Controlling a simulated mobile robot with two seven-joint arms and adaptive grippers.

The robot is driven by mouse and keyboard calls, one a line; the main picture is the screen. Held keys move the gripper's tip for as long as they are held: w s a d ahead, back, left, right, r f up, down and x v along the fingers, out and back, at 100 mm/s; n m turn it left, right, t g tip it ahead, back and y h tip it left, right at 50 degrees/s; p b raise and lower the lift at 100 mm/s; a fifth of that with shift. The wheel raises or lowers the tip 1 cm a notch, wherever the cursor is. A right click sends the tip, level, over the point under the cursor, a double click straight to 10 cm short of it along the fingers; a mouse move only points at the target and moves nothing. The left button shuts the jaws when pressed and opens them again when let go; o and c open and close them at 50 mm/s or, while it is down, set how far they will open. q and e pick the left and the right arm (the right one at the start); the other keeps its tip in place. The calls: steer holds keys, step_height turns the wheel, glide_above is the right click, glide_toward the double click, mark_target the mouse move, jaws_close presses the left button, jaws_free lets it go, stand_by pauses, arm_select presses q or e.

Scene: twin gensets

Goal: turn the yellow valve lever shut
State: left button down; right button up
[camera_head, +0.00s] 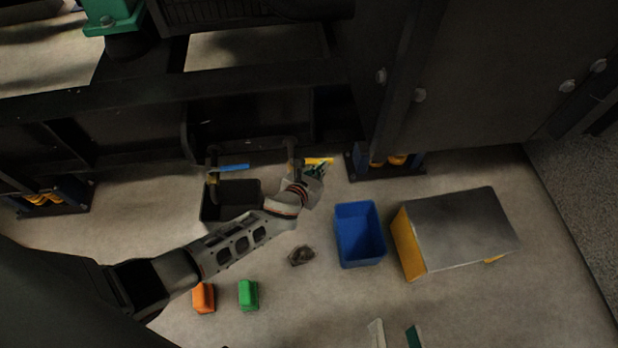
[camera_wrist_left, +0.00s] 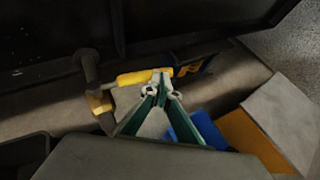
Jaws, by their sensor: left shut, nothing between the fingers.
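The yellow valve lever (camera_head: 320,161) sits on a dark pipe under the machine frame, pointing right in the head view. In the left wrist view the yellow lever (camera_wrist_left: 138,77) lies crosswise just beyond the fingers. My left gripper (camera_head: 317,170) is shut and empty, with its green-padded fingertips (camera_wrist_left: 161,78) at the lever's right, free end. Whether they touch it I cannot tell. My right gripper (camera_head: 395,333) shows only as two separated fingertips at the bottom edge of the head view, open and empty.
A blue lever (camera_head: 235,167) is on the pipe to the left. A black bin (camera_head: 212,210), a blue bin (camera_head: 361,234) and a grey-topped yellow box (camera_head: 460,228) stand on the floor. An orange block (camera_head: 203,298), a green block (camera_head: 248,294) and a dark lump (camera_head: 301,256) lie nearer.

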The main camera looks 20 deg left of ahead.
arm_select(q)
steer(key=shift+w, duration=0.45)
stand_by(0.3)
